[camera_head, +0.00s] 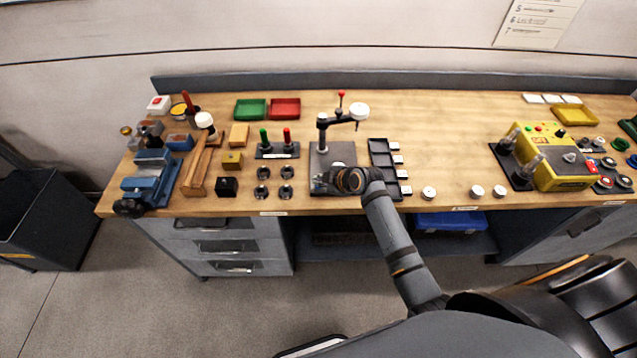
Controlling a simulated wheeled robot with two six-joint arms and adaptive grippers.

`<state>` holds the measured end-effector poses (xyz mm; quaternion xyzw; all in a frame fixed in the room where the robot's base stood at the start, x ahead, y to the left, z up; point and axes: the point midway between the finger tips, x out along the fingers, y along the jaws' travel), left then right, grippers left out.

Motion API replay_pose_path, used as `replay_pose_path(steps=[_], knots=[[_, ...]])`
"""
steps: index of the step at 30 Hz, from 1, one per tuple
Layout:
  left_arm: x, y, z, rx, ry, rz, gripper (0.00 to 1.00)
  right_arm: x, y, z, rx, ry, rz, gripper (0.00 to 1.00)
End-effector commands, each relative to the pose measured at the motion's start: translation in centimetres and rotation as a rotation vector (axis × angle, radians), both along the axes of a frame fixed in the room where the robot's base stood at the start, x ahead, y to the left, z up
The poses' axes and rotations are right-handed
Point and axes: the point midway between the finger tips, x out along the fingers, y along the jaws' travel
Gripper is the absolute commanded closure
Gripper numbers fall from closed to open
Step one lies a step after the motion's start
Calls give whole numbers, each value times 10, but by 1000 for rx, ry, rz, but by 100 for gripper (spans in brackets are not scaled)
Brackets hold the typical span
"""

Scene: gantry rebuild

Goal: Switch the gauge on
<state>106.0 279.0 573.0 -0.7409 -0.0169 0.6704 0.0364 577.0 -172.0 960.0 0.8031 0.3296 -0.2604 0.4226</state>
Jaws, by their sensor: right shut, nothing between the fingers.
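The gauge (360,111) is a small white round head on the end of a dark arm. The arm comes off an upright post (322,135) on a dark grey base plate (328,153), and a red-tipped knob (341,95) stands above it. My right gripper (318,184) is shut and empty, low over the front part of the base plate, in front of the post and well below the gauge head. My wrist hides part of the plate's front right. A small pale disc (338,165) shows just behind the wrist. My left gripper is not in view.
A dark slotted tray (379,153) with white labelled pieces lies right of the base plate. Green and red pegs (278,150) stand to its left. A yellow box (560,165) with buttons is far right, a blue vice (150,180) far left. Bench between tray and yellow box is mostly clear.

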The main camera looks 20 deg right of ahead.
Motion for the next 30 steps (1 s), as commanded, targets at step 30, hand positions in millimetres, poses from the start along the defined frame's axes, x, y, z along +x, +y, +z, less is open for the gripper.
replay_pose_path(steps=[30], knots=[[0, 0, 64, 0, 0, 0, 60, 0, 0, 68, -1, 0, -1, 100]])
